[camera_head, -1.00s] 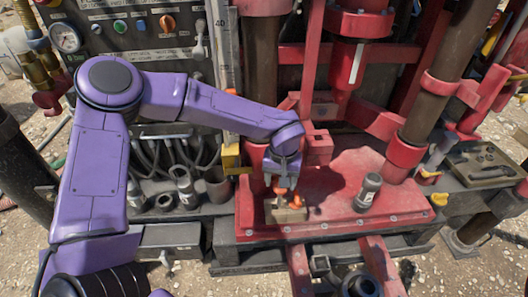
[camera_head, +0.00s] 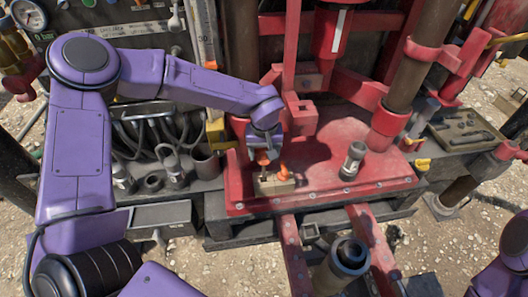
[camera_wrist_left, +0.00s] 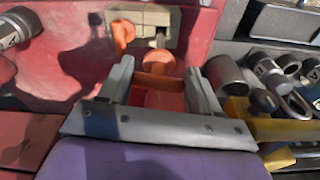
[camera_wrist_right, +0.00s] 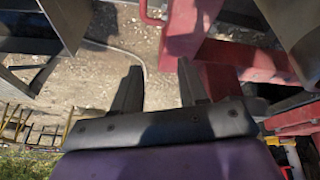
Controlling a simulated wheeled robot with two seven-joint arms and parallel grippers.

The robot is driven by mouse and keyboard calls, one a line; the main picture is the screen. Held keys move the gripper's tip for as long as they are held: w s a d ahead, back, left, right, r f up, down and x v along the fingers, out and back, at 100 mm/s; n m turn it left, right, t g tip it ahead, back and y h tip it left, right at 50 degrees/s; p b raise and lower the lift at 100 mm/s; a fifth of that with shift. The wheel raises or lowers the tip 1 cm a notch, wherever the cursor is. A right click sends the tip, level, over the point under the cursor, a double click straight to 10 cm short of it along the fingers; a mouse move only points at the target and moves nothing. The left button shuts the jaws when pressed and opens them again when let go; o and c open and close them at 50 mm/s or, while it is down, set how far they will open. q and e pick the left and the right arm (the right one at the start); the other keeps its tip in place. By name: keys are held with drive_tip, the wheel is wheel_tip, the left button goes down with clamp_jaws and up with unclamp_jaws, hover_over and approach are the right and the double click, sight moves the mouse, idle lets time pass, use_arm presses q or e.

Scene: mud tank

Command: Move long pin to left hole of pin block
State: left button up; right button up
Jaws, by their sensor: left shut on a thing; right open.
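The pin block (camera_head: 276,187) is a small tan block on the red deck. It also shows at the top of the left wrist view (camera_wrist_left: 140,17). My left gripper (camera_head: 263,153) is just above the block's left part, pointing down, shut on an orange-handled pin (camera_wrist_left: 158,82), which looks like the long pin. Its grey shaft runs toward the block; whether the tip is inside a hole I cannot tell. A second orange pin (camera_head: 283,173) stands at the block's right side. My right gripper (camera_wrist_right: 160,88) is open and empty in the right wrist view, over gravel and red beams.
A grey cylinder (camera_head: 352,160) stands on the red deck (camera_head: 320,180) to the right. Sockets and hoses (camera_head: 165,165) are at the left. A tool tray (camera_head: 465,130) lies at the far right. Red uprights stand close behind my left gripper.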

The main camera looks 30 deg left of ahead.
sight(264, 164)
use_arm(q)
drive_tip(key=shift+f+b, duration=1.4)
drive_tip(key=shift+b, duration=0.15)
drive_tip(key=shift+f+b, duration=0.3)
drive_tip(key=shift+f, duration=2.1)
drive_tip(key=shift+s, duration=0.1)
drive_tip(key=o, duration=1.5)
drive_tip(key=shift+o, duration=0.2)
wheel_tip(264, 164, up, 10)
drive_tip(key=s+b, duration=0.1)
drive_tip(key=shift+d+r, duration=0.2)
drive_tip(key=shift+d, duration=0.1)
